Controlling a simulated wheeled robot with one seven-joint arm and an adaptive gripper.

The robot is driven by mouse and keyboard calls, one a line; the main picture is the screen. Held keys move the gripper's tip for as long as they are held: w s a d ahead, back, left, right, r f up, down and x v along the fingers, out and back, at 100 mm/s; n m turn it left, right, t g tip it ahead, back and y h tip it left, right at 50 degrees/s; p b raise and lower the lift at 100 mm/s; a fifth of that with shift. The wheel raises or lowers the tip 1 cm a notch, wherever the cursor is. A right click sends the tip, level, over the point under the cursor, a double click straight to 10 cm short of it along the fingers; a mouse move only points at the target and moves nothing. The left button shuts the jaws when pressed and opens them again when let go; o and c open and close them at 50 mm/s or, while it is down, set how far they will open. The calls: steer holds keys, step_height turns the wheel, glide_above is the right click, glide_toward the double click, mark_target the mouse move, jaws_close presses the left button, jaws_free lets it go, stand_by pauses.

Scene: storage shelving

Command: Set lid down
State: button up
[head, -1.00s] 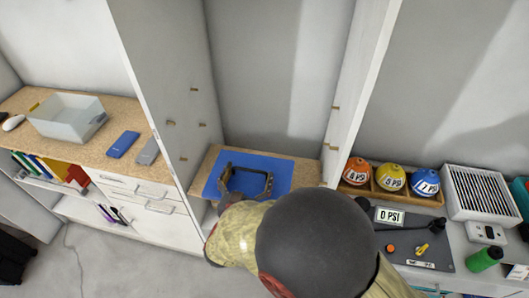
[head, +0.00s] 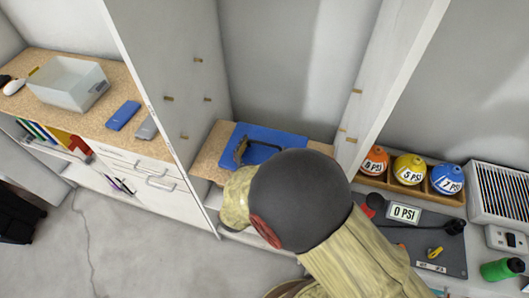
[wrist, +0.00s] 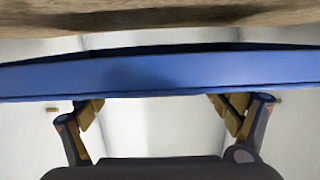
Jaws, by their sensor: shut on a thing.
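The blue lid (head: 277,137) is a flat panel inside the tall open cabinet, over its wooden shelf. In the wrist view the lid (wrist: 160,76) spans the picture as a wide blue band between my two fingers. My gripper (head: 257,150) is shut on the lid; its yellow-padded fingers also show in the wrist view (wrist: 160,108). A grey strip shows between the lid and the wood in the wrist view. I cannot tell whether the lid touches the shelf. My arm hides the lid's near part in the head view.
The wooden shelf (head: 209,160) has bare wood at the left. Cabinet walls (head: 180,85) stand on both sides. A translucent box (head: 62,92) and a blue item (head: 123,115) lie on the left counter. Orange, yellow and blue balls (head: 408,168) stand at right.

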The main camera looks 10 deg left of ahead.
steer(key=shift+f+b, duration=0.3)
steer(key=shift+f, duration=1)
steer(key=shift+f, duration=0.1)
steer(key=o, duration=1)
steer(key=shift+s+r, duration=0.2)
steer(key=shift+s, duration=0.3)
steer(key=s+p, duration=0.1)
steer(key=s, duration=0.2)
steer(key=s+r+p, duration=0.1)
steer(key=s, duration=0.7)
steer(key=shift+a+r+p, duration=0.3)
steer(key=shift+a+p, duration=0.1)
